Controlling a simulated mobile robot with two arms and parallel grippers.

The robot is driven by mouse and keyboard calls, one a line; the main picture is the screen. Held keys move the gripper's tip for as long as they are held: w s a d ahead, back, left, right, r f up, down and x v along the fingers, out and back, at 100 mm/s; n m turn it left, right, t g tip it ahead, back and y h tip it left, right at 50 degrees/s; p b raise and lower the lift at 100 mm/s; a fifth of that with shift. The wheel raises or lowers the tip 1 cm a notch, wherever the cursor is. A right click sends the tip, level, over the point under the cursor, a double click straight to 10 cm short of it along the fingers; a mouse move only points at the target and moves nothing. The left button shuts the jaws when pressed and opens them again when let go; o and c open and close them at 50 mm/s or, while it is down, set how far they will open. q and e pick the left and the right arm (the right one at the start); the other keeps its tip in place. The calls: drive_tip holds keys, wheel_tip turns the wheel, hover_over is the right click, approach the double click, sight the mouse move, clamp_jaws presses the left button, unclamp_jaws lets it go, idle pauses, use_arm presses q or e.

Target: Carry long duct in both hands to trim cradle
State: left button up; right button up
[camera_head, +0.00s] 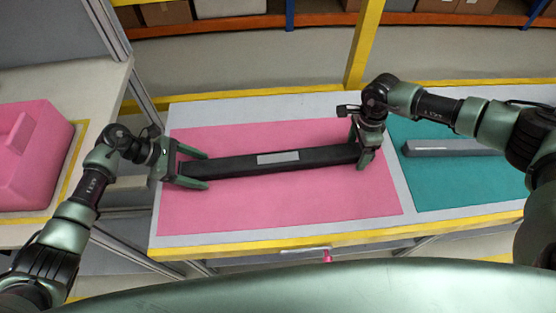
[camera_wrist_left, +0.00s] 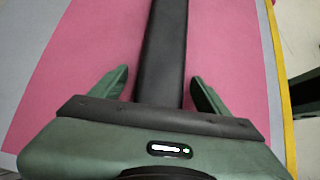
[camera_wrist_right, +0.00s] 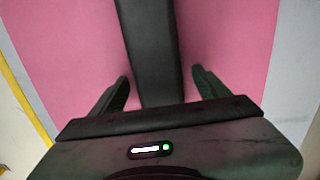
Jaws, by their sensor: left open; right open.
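The long duct (camera_head: 230,163) is a black bar with a grey label on its middle, lying on the pink mat (camera_head: 290,213). My left gripper (camera_head: 207,169) is open at the duct's left end, with a finger on each side. In the left wrist view the duct (camera_wrist_left: 163,50) runs between the open fingers, with gaps on both sides. My right gripper (camera_head: 361,153) is open at the duct's right end. In the right wrist view the duct (camera_wrist_right: 150,50) also passes between the spread fingers. I cannot clearly identify the trim cradle.
A teal mat (camera_head: 440,180) with a grey bar (camera_head: 440,147) on it lies at the right of the table. A pink case (camera_head: 30,155) stands on the side table at the left. A yellow post (camera_head: 362,45) rises behind the table.

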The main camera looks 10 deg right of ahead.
use_arm(q)
clamp_jaws()
use_arm(e)
clamp_jaws()
use_arm(q)
drive_tip(key=shift+r, duration=0.15)
use_arm(e)
drive_tip(key=shift+r, duration=0.15)
